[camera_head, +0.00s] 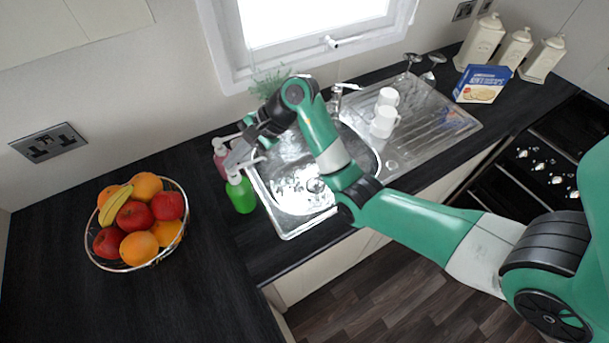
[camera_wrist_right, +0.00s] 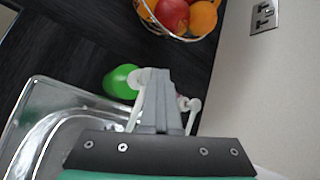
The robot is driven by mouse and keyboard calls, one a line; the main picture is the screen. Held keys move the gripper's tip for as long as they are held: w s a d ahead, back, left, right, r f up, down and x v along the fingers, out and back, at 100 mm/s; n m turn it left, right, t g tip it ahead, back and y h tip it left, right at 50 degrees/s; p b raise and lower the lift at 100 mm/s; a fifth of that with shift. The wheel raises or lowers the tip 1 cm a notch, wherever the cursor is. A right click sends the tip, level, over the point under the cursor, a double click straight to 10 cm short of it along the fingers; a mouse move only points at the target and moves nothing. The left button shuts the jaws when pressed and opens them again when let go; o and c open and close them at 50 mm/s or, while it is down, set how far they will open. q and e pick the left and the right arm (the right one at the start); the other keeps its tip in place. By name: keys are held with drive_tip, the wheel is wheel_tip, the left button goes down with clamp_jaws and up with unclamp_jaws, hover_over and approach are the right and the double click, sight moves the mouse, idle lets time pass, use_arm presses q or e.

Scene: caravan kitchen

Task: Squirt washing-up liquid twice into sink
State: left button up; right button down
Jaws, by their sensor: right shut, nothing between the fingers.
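A green bottle of washing-up liquid (camera_head: 241,195) with a white pump top stands on the dark counter at the left edge of the steel sink (camera_head: 291,228). It also shows in the right wrist view (camera_wrist_right: 121,82), partly hidden by the gripper. My right gripper (camera_head: 236,160) is shut and empty, beside the pump top and above the bottle. In the wrist view the shut fingers (camera_wrist_right: 160,82) point past the pump top; I cannot tell whether they touch it. My left gripper is not in view.
A wire fruit bowl (camera_head: 117,268) stands on the counter to the left. Two white mugs (camera_head: 384,121) stand on the draining board, with glasses behind. The tap (camera_head: 338,91) and a plant (camera_head: 268,78) are at the back of the sink. A blue box (camera_head: 481,84) stands at the right.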

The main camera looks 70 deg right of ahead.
sight(236, 167)
drive_tip(key=shift+f, duration=0.1)
idle(0.3)
drive_tip(key=shift+f+b, duration=0.3)
drive_tip(key=shift+f, duration=0.15)
drive_tip(key=shift+r, duration=0.1)
drive_tip(key=shift+r+p, duration=0.35)
drive_tip(key=shift+p, duration=0.05)
wheel_tip(236, 167, up, 6)
drive_tip(key=p, duration=0.5)
drive_tip(key=shift+r, duration=0.15)
idle(0.6)
